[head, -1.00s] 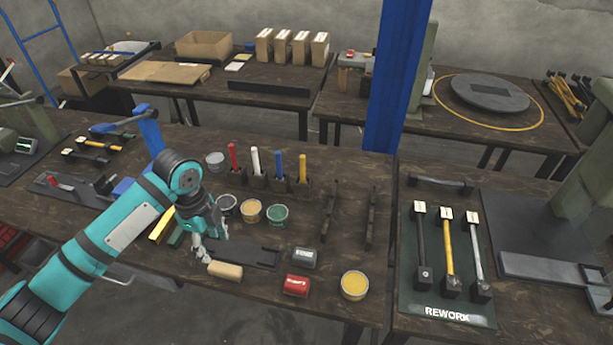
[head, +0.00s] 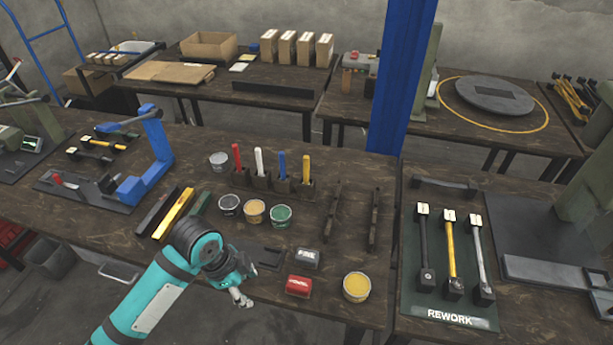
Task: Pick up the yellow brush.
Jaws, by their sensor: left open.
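The yellow brush (head: 306,169) stands upright in a dark holder (head: 307,189) on the workbench, at the right end of a row. Only its yellow handle shows clearly; its lower end is hidden in the holder. A blue brush (head: 282,164), a white brush (head: 259,161) and a red brush (head: 237,157) stand to its left in similar holders. My left gripper (head: 240,298) is open near the bench's front edge, below and left of the yellow brush in the picture and well apart from it. My right gripper is not in view.
Between my left gripper and the brushes stand a grey tin (head: 229,204), an orange tin (head: 254,211) and a green tin (head: 281,216). A blue press (head: 150,160) stands left.

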